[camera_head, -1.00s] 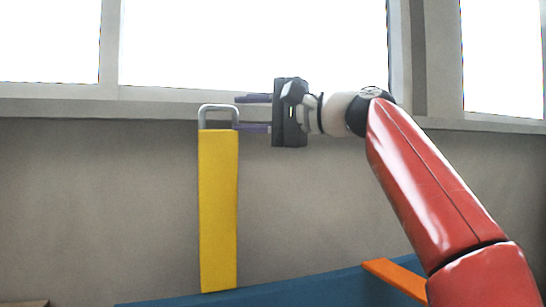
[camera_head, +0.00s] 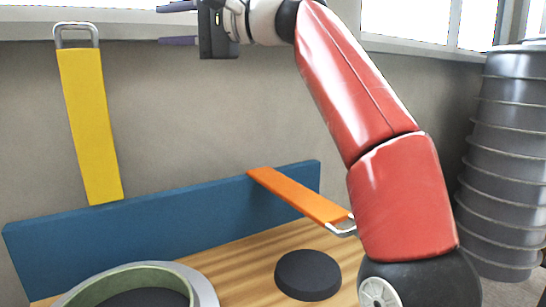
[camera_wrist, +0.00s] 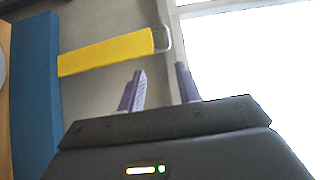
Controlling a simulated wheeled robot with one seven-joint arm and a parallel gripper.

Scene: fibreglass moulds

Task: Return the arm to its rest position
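My gripper (camera_head: 178,23) is raised at the top of the head view, in front of the wall and window sill. Its purple fingers point left, are apart, and have nothing between them. In the wrist view the two fingers (camera_wrist: 160,88) also stand apart and empty. A yellow bar with a metal loop handle (camera_head: 90,125) stands upright and slightly tilted behind the blue board, to the left of my gripper and apart from it. The yellow bar also shows in the wrist view (camera_wrist: 105,53), beyond the fingers.
A blue board (camera_head: 150,218) stands along the back of the wooden table (camera_head: 245,255). An orange bar with a metal handle (camera_head: 295,195) rests across the board's top edge. A round greenish mould (camera_head: 195,275) and a dark disc (camera_head: 308,274) are on the table. Stacked grey rings (camera_head: 510,150) stand right.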

